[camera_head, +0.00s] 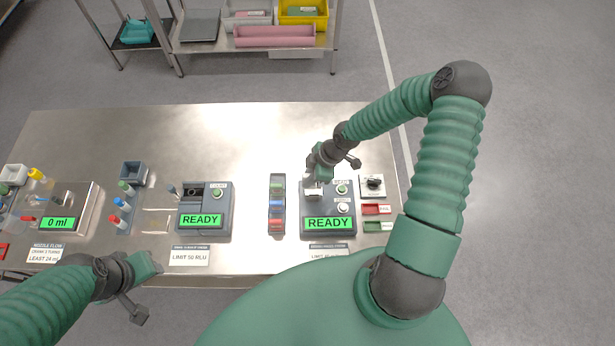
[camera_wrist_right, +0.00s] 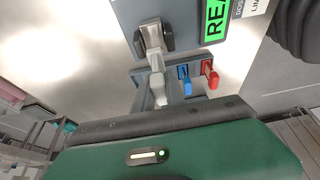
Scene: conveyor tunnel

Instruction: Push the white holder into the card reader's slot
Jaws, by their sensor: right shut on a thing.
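The card reader (camera_head: 347,232) is a grey box with a green READY screen, at the right part of the bench in the head view; its corner (camera_wrist_right: 125,14) shows at the top of the right wrist view. My right gripper (camera_head: 313,182) is at the reader's upper left, shut on the white holder (camera_head: 313,192). In the right wrist view the white holder (camera_wrist_right: 153,50) reaches from my gripper up to between two dark blocks on the reader. How deep it sits in the slot I cannot tell. My left gripper (camera_head: 152,263) hangs empty near the bench's front left; its jaw gap is unclear.
A rack (camera_head: 277,180) with coloured holders stands just left of the reader. A second READY device (camera_head: 222,195) stands further left. A knob box (camera_head: 372,186) and red and green trays (camera_head: 376,209) lie to the right. Bare bench lies behind the devices.

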